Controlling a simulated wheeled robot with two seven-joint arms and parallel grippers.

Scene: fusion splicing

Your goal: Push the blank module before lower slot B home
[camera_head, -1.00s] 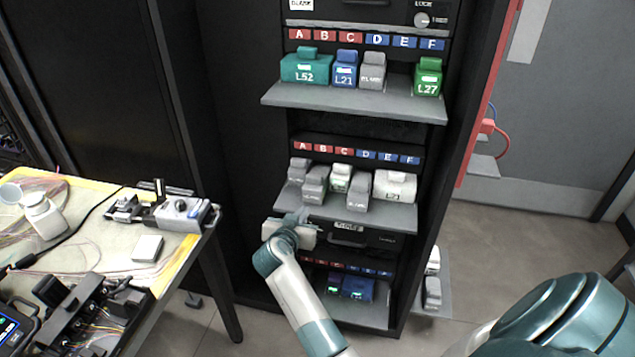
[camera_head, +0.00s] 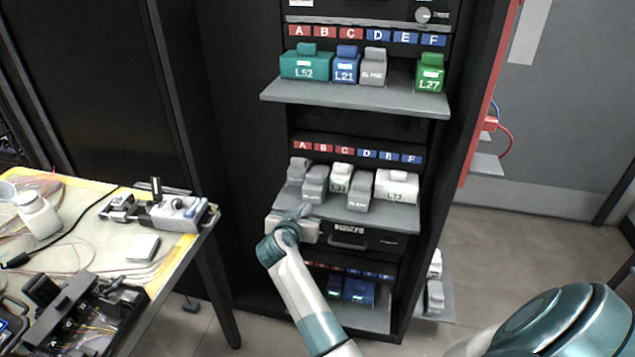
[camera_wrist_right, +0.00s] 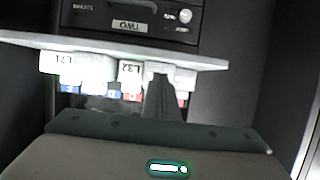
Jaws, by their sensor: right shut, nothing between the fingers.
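The grey blank module before lower slot B (camera_head: 315,183) stands on the lower shelf (camera_head: 365,219), nearer its front edge than the grey module at slot A (camera_head: 299,169). The white module at C (camera_head: 341,178) is on its right. My right gripper (camera_head: 304,211) is shut and empty at the shelf's front edge, just in front of and below the B module. I cannot tell whether the fingertips touch it. In the right wrist view, a dark grey upright shape (camera_wrist_right: 164,98) stands beside the white module; whether it is finger or module is unclear. My left gripper is out of view.
Another grey blank (camera_head: 359,191) stands forward before D, and a wide white module (camera_head: 397,186) is at the right. The upper shelf (camera_head: 340,94) holds more modules above. A black drawer unit (camera_head: 370,239) lies under the lower shelf. The workbench (camera_head: 180,252) is at the left.

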